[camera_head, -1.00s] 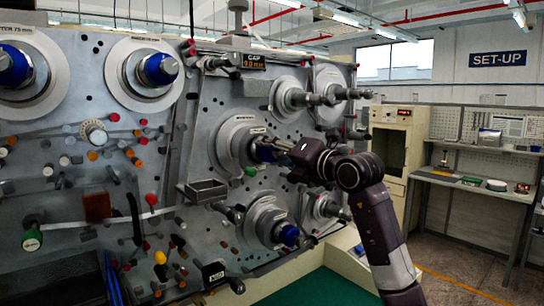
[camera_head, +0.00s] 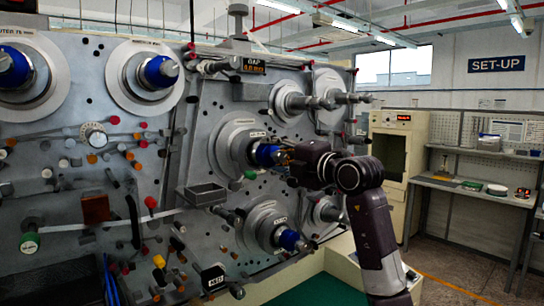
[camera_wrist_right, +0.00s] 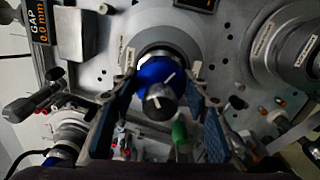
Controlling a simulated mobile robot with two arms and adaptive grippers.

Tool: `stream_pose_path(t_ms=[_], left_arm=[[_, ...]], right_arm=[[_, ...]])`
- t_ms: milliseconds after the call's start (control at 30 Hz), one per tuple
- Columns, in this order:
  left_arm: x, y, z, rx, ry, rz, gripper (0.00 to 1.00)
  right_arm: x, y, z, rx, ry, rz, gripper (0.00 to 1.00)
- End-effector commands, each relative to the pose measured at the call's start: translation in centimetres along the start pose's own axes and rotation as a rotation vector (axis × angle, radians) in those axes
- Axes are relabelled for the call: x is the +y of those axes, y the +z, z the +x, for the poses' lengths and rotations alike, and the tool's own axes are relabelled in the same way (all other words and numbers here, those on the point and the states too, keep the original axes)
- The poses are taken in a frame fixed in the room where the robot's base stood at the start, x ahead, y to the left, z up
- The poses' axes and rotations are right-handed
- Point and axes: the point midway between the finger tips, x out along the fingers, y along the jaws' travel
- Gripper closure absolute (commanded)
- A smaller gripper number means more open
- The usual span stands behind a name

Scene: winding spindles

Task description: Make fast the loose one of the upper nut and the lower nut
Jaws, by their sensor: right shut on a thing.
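The upper nut (camera_head: 265,154) is a blue collar on the upper spindle, in front of a grey disc. In the right wrist view the blue nut (camera_wrist_right: 150,72) has a white mark, with a dark shaft end carrying another white line in front of it. My right gripper (camera_head: 281,155) is shut on this nut; in the wrist view its two fingers (camera_wrist_right: 158,84) stand on either side of it. The lower nut (camera_head: 289,240) is a similar blue collar on the spindle below, clear of the gripper. My left gripper is not in view.
The grey machine panel (camera_head: 200,110) carries many knobs, rollers and pegs. Two grey shafts (camera_head: 320,102) stick out above my right gripper. A small grey tray (camera_head: 205,194) sits to its left. A gap display (camera_wrist_right: 42,32) reads 0.0 mm. Open floor lies at right.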

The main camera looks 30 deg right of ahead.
Motion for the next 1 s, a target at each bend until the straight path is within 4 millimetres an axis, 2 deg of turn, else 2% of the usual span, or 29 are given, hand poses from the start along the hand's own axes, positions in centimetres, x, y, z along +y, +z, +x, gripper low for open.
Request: stream_pose_path(t_ms=[400, 433, 567, 867, 1000], left_arm=[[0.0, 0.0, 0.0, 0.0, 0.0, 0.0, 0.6], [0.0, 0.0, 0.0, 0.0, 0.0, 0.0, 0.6], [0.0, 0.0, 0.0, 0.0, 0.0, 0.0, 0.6], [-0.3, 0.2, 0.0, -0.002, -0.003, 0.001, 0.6], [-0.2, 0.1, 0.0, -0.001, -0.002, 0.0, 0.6]], right_arm=[[0.0, 0.0, 0.0, 0.001, 0.0, 0.012, 0.82], [0.0, 0.0, 0.0, 0.001, 0.0, 0.012, 0.56], [0.0, 0.0, 0.0, 0.001, 0.0, 0.011, 0.42], [0.0, 0.0, -0.1, 0.0, 0.0, 0.009, 0.4], [0.0, 0.1, -1.1, -0.001, 0.001, 0.009, 0.4]])
